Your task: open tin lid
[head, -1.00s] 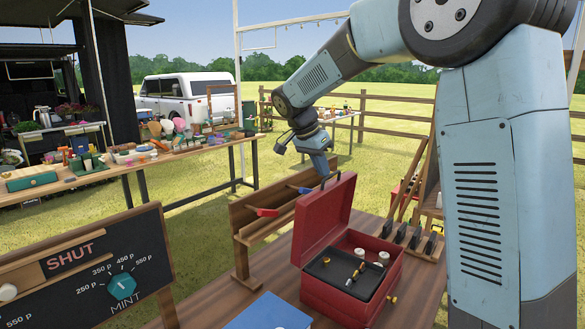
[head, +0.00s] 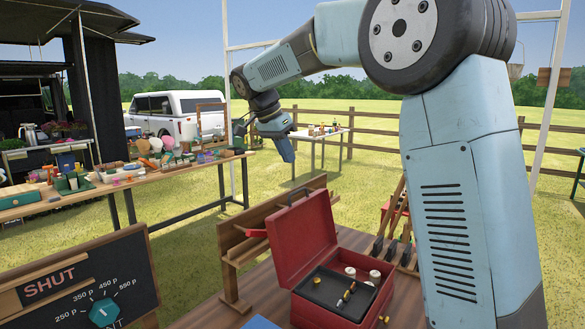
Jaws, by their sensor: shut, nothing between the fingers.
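A red metal box (head: 350,312) stands on the wooden table, and I take it for the tin. Its lid (head: 301,236) stands open, raised steeply at the left back side of the box. A black tray (head: 322,289) shows inside with several small brass and white pieces in it. My gripper (head: 292,174) is shut and empty. It points down and appears above and behind the lid in the picture, with a visible gap between them.
A wooden rack (head: 232,262) stands just left of the box. Dark-handled tools (head: 393,245) stand to its right. A chalkboard with a teal dial (head: 103,312) is at lower left. A cluttered table (head: 140,180) stands farther back.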

